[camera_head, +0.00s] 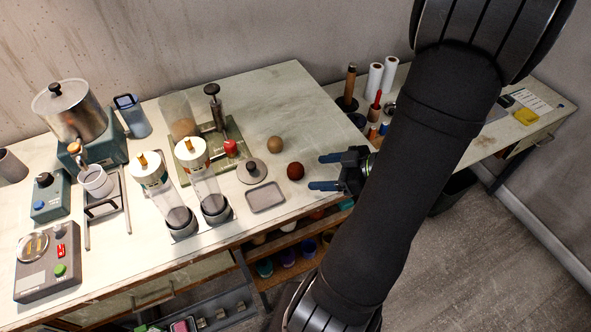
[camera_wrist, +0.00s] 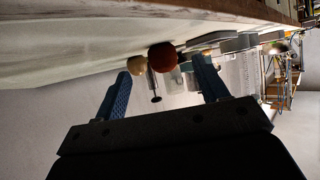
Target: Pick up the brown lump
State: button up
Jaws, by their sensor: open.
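A dark reddish-brown lump (camera_head: 295,171) sits on the table near its right front edge. A lighter tan-brown lump (camera_head: 275,144) sits behind it and to the left. My gripper (camera_head: 322,172) is open and empty just right of the dark lump, its blue fingers pointing left toward it. In the wrist view the dark lump (camera_wrist: 163,56) shows between the two blue fingers, beyond the tips, with the tan lump (camera_wrist: 135,66) close to the left finger. Neither lump is visibly touched.
A small grey tray (camera_head: 266,198) and a grey round weight-like piece with a knob (camera_head: 252,171) lie left of the dark lump. A press on a green base (camera_head: 219,140) stands behind. Two clear cylinders with white caps (camera_head: 196,155) stand further left. The table's right edge runs near my gripper.

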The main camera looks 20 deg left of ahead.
aim_at(304, 179)
jog(key=shift+a+r+x, duration=0.1)
jog(key=shift+r+x, duration=0.05)
jog(key=shift+x, duration=0.7)
jog(key=shift+a+r+x, duration=0.1)
jog(key=shift+r+x, duration=0.05)
jog(key=shift+x, duration=0.75)
jog(key=shift+a+r+x, duration=0.1)
jog(key=shift+r+x, duration=0.05)
jog(key=shift+x, duration=0.7)
jog(key=shift+a+f, duration=0.25)
jog(key=shift+a, duration=0.15)
jog(key=c, duration=1.1)
